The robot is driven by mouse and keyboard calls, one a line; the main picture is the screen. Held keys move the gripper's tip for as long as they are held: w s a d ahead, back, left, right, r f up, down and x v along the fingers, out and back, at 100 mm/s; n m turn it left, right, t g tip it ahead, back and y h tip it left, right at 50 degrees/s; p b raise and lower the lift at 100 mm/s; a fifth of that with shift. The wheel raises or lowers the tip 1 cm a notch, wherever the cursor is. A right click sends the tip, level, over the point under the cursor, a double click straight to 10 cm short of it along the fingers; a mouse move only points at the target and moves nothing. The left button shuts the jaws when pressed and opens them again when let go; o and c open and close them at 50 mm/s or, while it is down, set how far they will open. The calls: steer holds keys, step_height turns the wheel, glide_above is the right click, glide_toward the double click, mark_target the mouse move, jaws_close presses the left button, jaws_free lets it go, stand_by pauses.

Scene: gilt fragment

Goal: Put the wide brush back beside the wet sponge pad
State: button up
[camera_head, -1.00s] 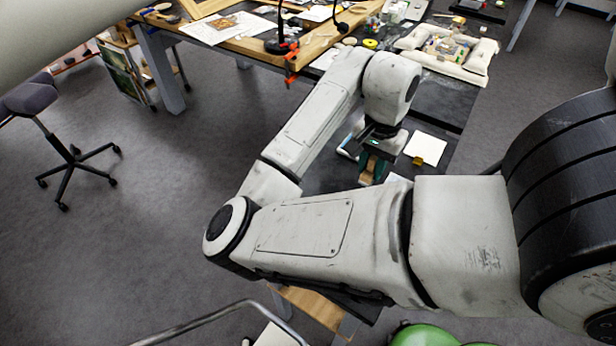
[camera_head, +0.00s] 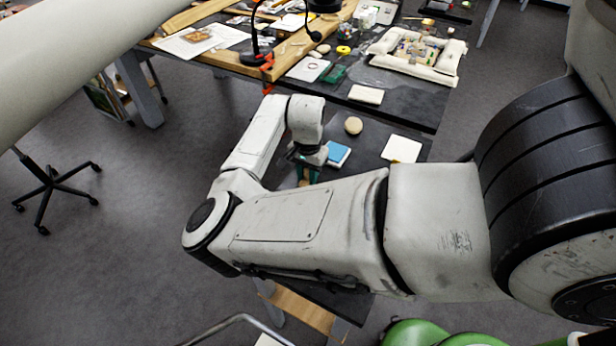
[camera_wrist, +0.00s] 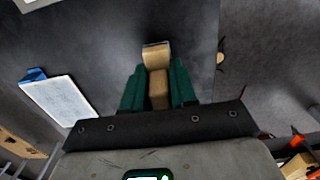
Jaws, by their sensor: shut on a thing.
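The wide brush (camera_wrist: 154,57) is held between the two green fingers of my gripper (camera_wrist: 158,92), with its tan, block-like end pointing away from the wrist. My gripper also shows in the head view (camera_head: 306,172), low over the dark table, where my forearm partly hides it and the brush. A blue and white pad (camera_head: 337,154), which looks like the wet sponge pad, lies just right of my gripper in the head view. In the wrist view the pad (camera_wrist: 62,100) is to the left, apart from the brush. I cannot tell whether the brush touches the table.
A round tan object (camera_head: 353,125) and a white square (camera_head: 402,148) lie farther right on the dark table (camera_head: 375,137). A pale block (camera_head: 366,94) is behind them. A cluttered workbench with a lamp and a white padded tray (camera_head: 418,56) stands at the back.

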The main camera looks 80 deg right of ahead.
steer(key=shift+f, duration=0.85)
steer(key=shift+f, duration=0.1)
steer(key=o, duration=0.9)
steer(key=shift+o, duration=0.2)
step_height(320, 180, up, 12)
steer(key=shift+r+b, duration=0.15)
steer(key=shift+b, duration=0.6)
